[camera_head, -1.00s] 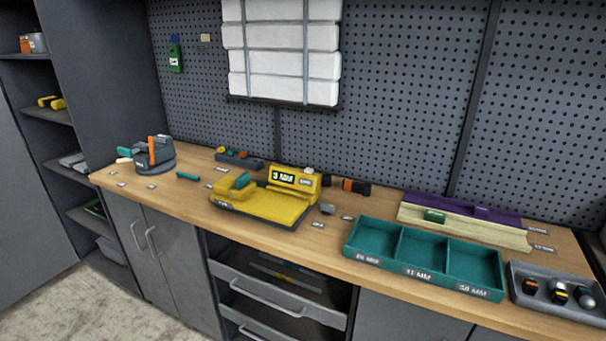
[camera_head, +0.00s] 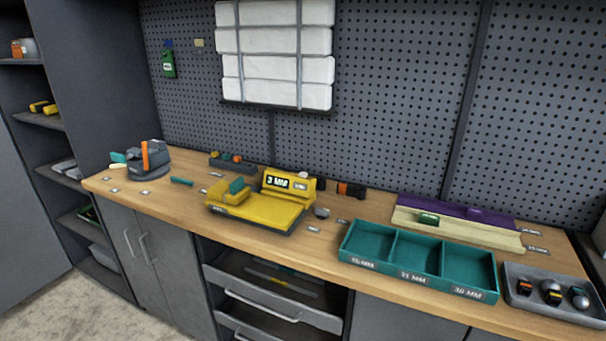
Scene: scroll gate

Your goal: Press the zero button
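A yellow measuring device (camera_head: 262,205) stands near the middle of the wooden workbench. Its raised back part carries a display (camera_head: 277,182) that reads "3 MM". A small light label or button (camera_head: 300,186) sits right of the display, its marking too small to read. A pale round knob (camera_head: 303,175) shows on top of the back part. A teal block (camera_head: 237,186) sits on the device's left side. Neither of my grippers is in view.
A teal three-compartment tray (camera_head: 418,262) and a grey tray (camera_head: 553,293) with several small items stand at the right. A purple and cream block (camera_head: 456,222) lies behind. A grey vise-like tool (camera_head: 148,161) stands at the left. An open drawer (camera_head: 272,292) is below the bench.

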